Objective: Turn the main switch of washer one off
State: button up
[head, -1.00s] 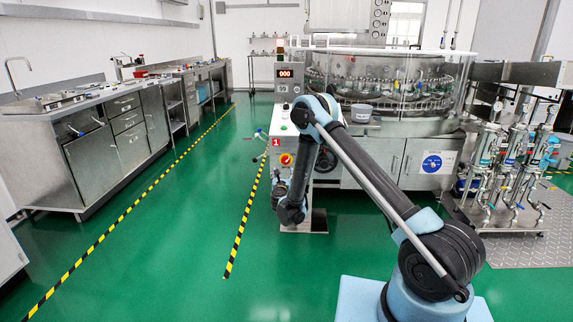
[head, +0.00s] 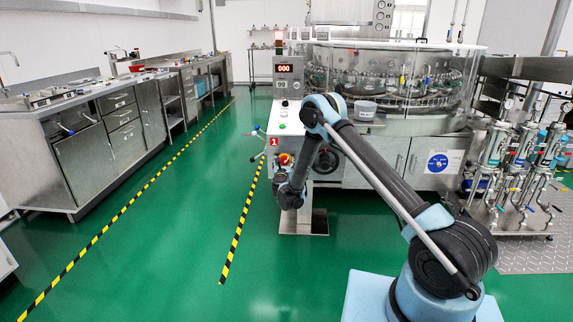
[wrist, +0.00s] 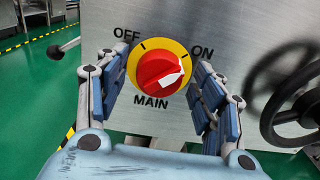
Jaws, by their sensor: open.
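The main switch (wrist: 160,70) is a red round knob on a yellow disc, on a steel panel marked OFF, ON and MAIN in the wrist view. Its white pointer mark faces the right side, below the ON label. My gripper (wrist: 163,88) is open, with one finger on each side of the switch; whether the fingers touch it I cannot tell. In the head view the switch (head: 285,159) shows small on the front of washer one (head: 290,125), under a red label "1". My arm hides part of the panel and the gripper there.
A black handwheel (wrist: 293,95) stands out right of the switch, and a lever with a dark knob (wrist: 56,51) lies to its left. A steel counter (head: 80,150) runs along the left wall. Green floor between is free.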

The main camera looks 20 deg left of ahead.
jog(key=shift+w, duration=0.1)
jog(key=c, duration=1)
